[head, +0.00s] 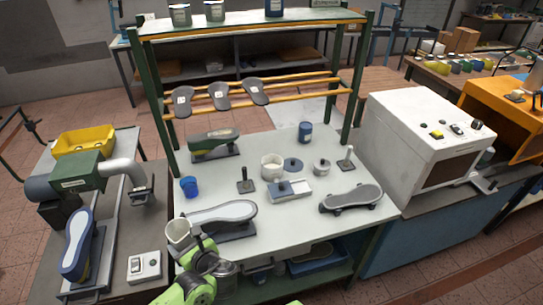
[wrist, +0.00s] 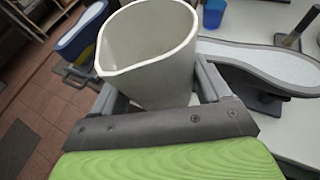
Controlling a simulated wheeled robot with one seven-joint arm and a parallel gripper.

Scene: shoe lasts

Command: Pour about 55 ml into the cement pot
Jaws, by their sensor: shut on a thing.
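My gripper (head: 190,246) is shut on a white jug (head: 178,232) at the front left edge of the workbench. In the wrist view the jug (wrist: 150,58) sits between the two fingers, looks about upright, and has a pouring lip toward the left. Its inner wall shows, but no liquid level can be made out. A white open pot (head: 272,167), which looks like the cement pot, stands in the middle of the bench, well behind and right of my gripper. Its contents cannot be told.

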